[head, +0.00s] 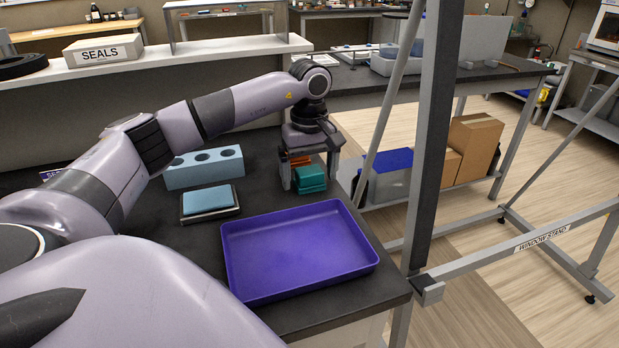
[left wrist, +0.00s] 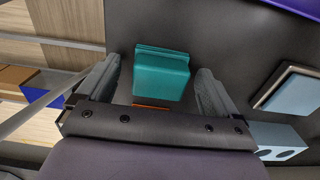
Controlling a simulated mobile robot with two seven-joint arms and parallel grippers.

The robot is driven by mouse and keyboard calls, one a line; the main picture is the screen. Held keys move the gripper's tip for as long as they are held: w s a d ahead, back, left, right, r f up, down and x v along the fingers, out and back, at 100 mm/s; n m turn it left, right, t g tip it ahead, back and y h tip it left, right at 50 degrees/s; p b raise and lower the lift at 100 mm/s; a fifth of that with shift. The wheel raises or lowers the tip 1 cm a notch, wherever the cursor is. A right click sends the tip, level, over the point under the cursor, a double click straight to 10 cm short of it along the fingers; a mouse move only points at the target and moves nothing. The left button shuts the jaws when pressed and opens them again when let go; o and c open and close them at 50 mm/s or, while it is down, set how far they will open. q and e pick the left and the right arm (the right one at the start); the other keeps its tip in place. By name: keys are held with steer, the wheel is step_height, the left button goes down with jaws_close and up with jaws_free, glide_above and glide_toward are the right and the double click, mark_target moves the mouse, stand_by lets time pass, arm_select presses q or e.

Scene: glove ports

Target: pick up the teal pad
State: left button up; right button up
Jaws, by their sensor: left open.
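The teal pad (head: 311,181), a small block, is on the dark worktop behind the purple tray. My left gripper (head: 308,172) points down over it with its fingers open, one on each side. In the left wrist view the teal pad (left wrist: 162,76) lies between the two spread fingers, with a visible gap to each. An orange piece (head: 301,160) shows beside the teal pad, partly hidden by the gripper; whether they touch is unclear. My right gripper is not in view.
The purple tray (head: 298,250) stands empty at the front right of the worktop. A pale blue pad on a dark base (head: 209,201) and a light blue block with holes (head: 203,168) stand to the left. An upright frame post (head: 430,140) rises beyond the right edge.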

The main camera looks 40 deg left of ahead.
arm_select(q)
steer(key=c, duration=1.1)
steer(key=shift+c, duration=0.2)
step_height(320, 180, up, 12)
step_height(320, 180, up, 8)
steer(key=p, duration=0.5)
glide_above(310, 170)
steer(key=shift+b, duration=0.3)
steer(key=o, duration=0.4)
steer(key=shift+c, duration=1.4)
steer(key=shift+s+a+f, duration=0.1)
steer(key=shift+f, duration=0.05)
